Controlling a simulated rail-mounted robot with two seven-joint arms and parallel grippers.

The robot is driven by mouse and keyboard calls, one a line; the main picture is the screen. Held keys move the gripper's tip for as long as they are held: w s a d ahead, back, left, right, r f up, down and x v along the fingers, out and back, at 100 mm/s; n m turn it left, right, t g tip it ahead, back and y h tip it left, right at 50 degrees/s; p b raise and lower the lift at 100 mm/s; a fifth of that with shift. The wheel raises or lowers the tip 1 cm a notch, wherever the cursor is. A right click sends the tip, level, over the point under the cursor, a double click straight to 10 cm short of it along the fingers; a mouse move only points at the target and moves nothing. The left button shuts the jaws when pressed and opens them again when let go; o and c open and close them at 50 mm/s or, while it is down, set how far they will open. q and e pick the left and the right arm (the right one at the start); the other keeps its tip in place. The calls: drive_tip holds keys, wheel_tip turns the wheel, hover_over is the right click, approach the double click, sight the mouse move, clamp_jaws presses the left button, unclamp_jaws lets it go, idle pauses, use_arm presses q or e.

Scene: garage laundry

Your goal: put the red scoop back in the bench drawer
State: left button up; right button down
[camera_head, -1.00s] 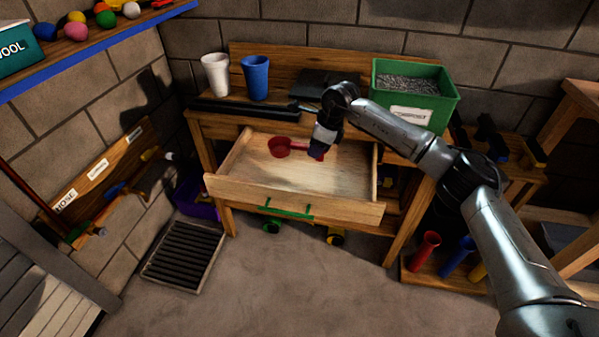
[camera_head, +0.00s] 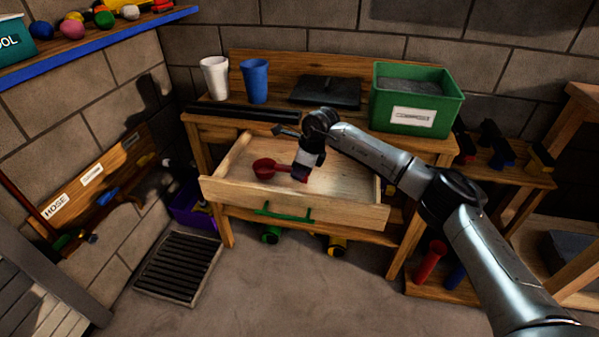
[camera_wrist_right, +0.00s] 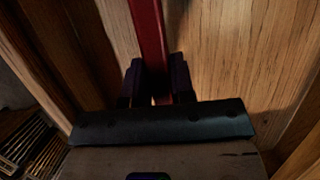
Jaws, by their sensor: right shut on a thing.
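The red scoop (camera_head: 265,168) is over the open bench drawer (camera_head: 290,200), its cup toward the left and its handle toward the right. My right gripper (camera_head: 302,177) is shut on the handle, inside the outline of the drawer. In the right wrist view the red handle (camera_wrist_right: 150,40) runs up from between the dark fingers (camera_wrist_right: 158,85), with the wooden drawer floor (camera_wrist_right: 225,45) behind it. I cannot tell whether the scoop touches the floor. The drawer is pulled out and has a green handle (camera_head: 283,214). My left gripper is not in view.
On the bench top stand a white cup (camera_head: 215,77), a blue cup (camera_head: 255,80), a dark flat object (camera_head: 327,91) and a green compost bin (camera_head: 416,97). A grate (camera_head: 178,266) lies on the floor at left. The floor in front of the drawer is clear.

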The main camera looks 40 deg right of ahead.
drive_tip(key=c, duration=1)
unclamp_jaws()
drive_tip(key=shift+r, duration=0.1)
drive_tip(key=shift+p+v, duration=3.2)
drive_tip(key=shift+v, duration=2.8)
